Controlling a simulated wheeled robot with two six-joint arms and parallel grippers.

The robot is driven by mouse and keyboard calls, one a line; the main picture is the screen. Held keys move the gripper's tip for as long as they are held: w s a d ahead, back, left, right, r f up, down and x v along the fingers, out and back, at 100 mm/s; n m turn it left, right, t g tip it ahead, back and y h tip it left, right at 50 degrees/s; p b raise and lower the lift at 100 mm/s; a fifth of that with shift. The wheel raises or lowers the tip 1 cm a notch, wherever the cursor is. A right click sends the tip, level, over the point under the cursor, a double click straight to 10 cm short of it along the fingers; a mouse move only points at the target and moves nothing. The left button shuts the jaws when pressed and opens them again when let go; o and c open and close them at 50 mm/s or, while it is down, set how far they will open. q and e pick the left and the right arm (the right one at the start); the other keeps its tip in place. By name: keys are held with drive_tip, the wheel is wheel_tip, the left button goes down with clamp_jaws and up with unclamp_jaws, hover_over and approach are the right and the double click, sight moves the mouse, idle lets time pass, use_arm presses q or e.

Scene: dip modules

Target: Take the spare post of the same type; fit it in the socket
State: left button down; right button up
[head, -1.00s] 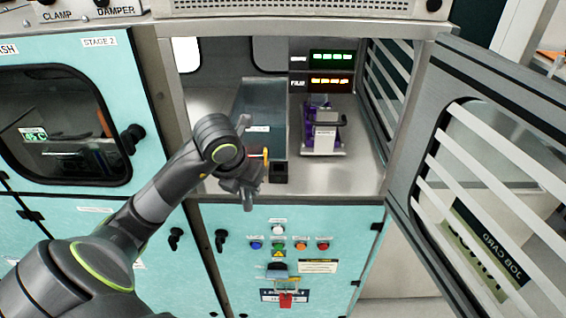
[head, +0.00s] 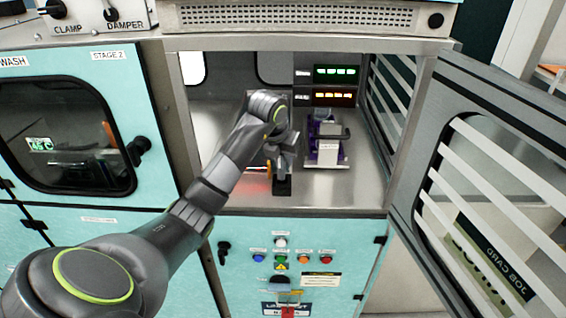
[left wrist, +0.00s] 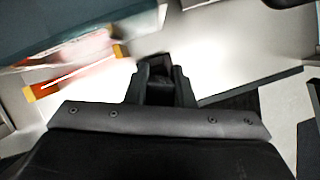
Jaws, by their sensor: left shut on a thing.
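My left gripper (head: 284,160) is inside the open cabinet and points down, directly above a small black block (head: 282,188) that looks like the socket. The gripper is shut on a slim dark piece, probably the post, which is mostly hidden by the fingers. I cannot tell whether its lower end is in the block or just above it. In the left wrist view, the fingers (left wrist: 160,82) stay close together around something dark. My right gripper is not in view.
A purple unit with a handle (head: 327,145) stands to the right, below green and amber displays (head: 334,86). A red strip with orange ends (left wrist: 75,68) lies left of the fingers in the wrist view. The louvred door (head: 480,190) is open at right. The floor ahead of the purple unit is clear.

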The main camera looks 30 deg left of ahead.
sight(283, 167)
use_arm(q)
drive_tip(key=shift+w, duration=0.2)
drive_tip(key=shift+f+p, duration=0.25)
drive_tip(key=shift+p, duration=0.1)
drive_tip(key=shift+f+p, duration=0.85)
drive_tip(key=shift+f, duration=0.65)
drive_tip(key=shift+f, duration=0.1)
drive_tip(key=shift+f, duration=0.15)
drive_tip(key=c, duration=1.3)
unclamp_jaws()
drive_tip(key=shift+o, duration=0.2)
